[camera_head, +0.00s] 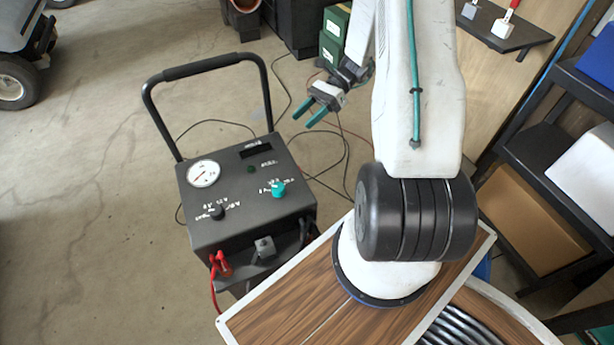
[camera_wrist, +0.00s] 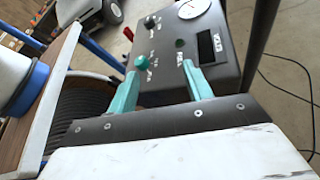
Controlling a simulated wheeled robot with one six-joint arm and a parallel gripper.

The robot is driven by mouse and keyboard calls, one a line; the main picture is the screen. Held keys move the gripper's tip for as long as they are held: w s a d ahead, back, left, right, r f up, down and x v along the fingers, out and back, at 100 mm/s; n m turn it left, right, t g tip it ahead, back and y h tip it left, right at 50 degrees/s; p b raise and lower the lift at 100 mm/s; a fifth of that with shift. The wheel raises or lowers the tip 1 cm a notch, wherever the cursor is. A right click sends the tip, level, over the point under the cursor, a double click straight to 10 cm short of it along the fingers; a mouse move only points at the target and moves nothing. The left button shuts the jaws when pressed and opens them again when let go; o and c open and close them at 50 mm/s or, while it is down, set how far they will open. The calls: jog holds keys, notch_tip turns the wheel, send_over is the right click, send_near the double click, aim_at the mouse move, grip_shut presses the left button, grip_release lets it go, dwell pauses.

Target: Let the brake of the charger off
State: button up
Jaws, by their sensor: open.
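The charger (camera_head: 225,235) is a dark grey box with a tall black push handle (camera_head: 215,66), standing on the floor left of my arm. Its sloped top has a white gauge (camera_head: 203,173), a teal knob (camera_head: 278,189) and a black knob (camera_head: 217,212). A small grey block (camera_head: 265,248) sits on the ledge at its front; I cannot tell whether it is the brake. My gripper (camera_head: 305,118) is open and empty, above and beyond the charger's right side. In the wrist view, the charger's top (camera_wrist: 215,75) shows beyond my teal fingers. The charger's wheels are hidden.
A red clamp (camera_head: 222,264) hangs at the charger's front. Cables (camera_head: 335,160) loop on the floor behind it. Green boxes (camera_head: 332,40) stand at the back, and shelves (camera_head: 560,150) on the right. The concrete floor (camera_head: 90,190) left of the charger is clear.

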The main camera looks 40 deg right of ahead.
jog(key=s+d+f+m+t, duration=0.2)
jog(key=f+m+t, duration=0.15)
jog(key=f, duration=0.45)
jog(key=s+d+f+m+t+y, duration=0.1)
jog(key=s+f+m+t, duration=0.15)
jog(key=f+m, duration=0.45)
jog(key=s+d+f+m+t, duration=0.2)
jog(key=f+m+t, duration=0.15)
jog(key=f, duration=0.65)
jog(key=x, duration=0.8)
jog(key=shift+r+n, duration=0.3)
jog(key=shift+n, duration=0.1)
grip_shut()
jog(key=shift+d, duration=0.1)
